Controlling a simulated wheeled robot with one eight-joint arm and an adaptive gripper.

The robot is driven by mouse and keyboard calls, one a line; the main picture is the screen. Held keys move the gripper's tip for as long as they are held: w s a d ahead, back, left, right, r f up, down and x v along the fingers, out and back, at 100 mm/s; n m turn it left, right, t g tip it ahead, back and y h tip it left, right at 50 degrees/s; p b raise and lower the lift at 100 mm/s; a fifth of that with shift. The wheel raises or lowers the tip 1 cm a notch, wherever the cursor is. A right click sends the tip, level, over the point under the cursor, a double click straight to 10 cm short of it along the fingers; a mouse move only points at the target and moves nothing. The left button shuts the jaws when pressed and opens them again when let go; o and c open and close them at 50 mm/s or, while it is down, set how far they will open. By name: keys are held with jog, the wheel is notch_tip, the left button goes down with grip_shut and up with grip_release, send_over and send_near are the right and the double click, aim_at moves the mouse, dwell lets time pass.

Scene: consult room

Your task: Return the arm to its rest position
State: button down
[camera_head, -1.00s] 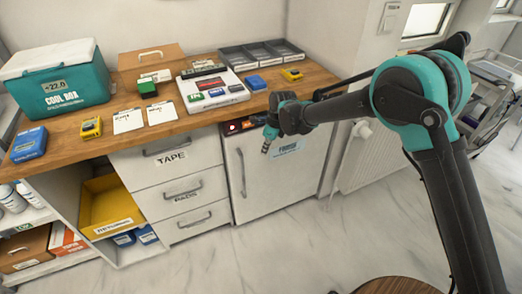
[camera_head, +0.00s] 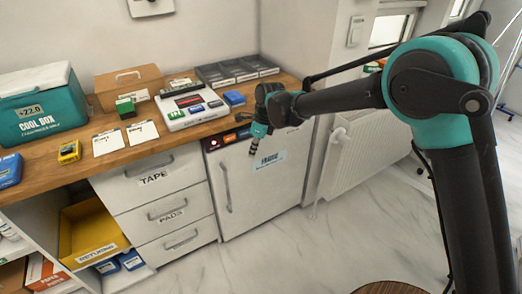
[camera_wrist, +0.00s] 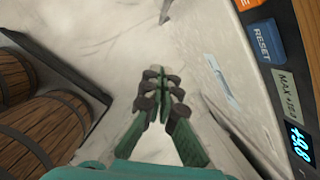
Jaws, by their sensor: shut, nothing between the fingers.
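My arm reaches in from the right side of the head view, bent at a teal elbow. My gripper (camera_head: 256,139) hangs at its end in front of the fridge (camera_head: 262,170), fingers pointing down. In the wrist view my gripper (camera_wrist: 161,90) shows its green fingers closed together with nothing between them. It appears apart from the fridge front and below the level of the counter top.
A wooden counter (camera_head: 85,165) runs along the wall with a cool box (camera_head: 40,105), a wooden box (camera_head: 128,88), a white tray (camera_head: 190,107) and dark bins (camera_head: 235,70). A radiator (camera_head: 370,150) stands right of the fridge. Barrels (camera_wrist: 40,125) show in the wrist view.

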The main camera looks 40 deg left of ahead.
jog(key=shift+r, duration=0.15)
jog(key=w+d+r+n+t, duration=0.1)
jog(key=w+d+r+n, duration=0.15)
jog(key=w+d, duration=1.05)
jog(key=w+d+r+n+t, duration=0.15)
jog(key=w+d, duration=0.25)
jog(key=d, duration=0.7)
jog(key=w+d+r+n, duration=0.1)
jog(key=w+d+r, duration=0.15)
jog(key=d, duration=0.85)
jog(key=s+d+f+n+t, duration=0.2)
jog(key=d+n, duration=0.1)
jog(key=d, duration=1.8)
jog(key=s+d+f+n+h, duration=0.1)
jog(key=s+d+f+n, duration=0.1)
jog(key=s+d, duration=0.3)
jog(key=s+d+f+n+h, duration=0.1)
jog(key=s+d+f+n, duration=0.1)
jog(key=s+d, duration=0.4)
jog(key=d+t, duration=0.1)
jog(key=d, duration=0.4)
jog(key=shift+f+n, duration=0.3)
jog(key=shift+f, duration=0.05)
